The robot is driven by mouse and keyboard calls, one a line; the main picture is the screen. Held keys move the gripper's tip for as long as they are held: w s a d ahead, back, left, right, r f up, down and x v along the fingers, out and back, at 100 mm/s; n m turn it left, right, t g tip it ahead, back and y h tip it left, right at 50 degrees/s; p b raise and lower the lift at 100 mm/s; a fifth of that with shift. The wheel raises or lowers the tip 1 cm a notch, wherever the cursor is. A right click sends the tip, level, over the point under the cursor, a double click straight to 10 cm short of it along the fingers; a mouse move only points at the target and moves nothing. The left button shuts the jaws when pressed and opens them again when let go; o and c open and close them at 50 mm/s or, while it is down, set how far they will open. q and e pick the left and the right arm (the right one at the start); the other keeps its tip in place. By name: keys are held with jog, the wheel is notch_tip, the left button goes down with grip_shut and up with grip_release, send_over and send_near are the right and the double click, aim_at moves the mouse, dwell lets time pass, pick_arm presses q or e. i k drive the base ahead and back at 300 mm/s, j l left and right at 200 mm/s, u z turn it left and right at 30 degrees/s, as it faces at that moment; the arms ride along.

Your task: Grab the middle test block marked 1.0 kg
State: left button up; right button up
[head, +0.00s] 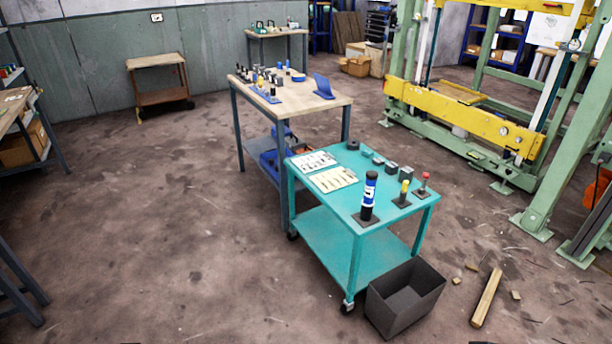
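A row of several small blocks runs along the back right edge of the teal cart (335,208). It has a dark rounded piece (353,146), then small teal-grey blocks (366,152) (378,160), a grey block (391,168) and a larger dark grey block (406,173) nearest me. Any weight markings are too small to read, so I cannot tell which block is marked 1.0 kg. Neither of my grippers can be made out in the head view.
The cart also bears paper sheets (333,179), a blue-and-black cylinder (369,193) and yellow and red-topped pieces (403,190) (422,184). A dark open bin (405,298) and a wooden beam (487,297) lie to its front right.

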aim_at(391, 168)
jog(key=i+j+z, duration=0.15)
jog(key=j, duration=0.25)
jog(key=i+j+z, duration=0.1)
jog(key=j, duration=0.25)
jog(key=i+j+z, duration=0.15)
jog(key=j, duration=0.25)
jog(key=j+z, duration=0.1)
jog(key=j, duration=0.3)
jog(key=i+l+z, duration=0.25)
jog(key=i, duration=0.4)
jog(key=i+l+z, duration=0.1)
jog(key=i+z, duration=0.15)
jog(key=i, duration=0.4)
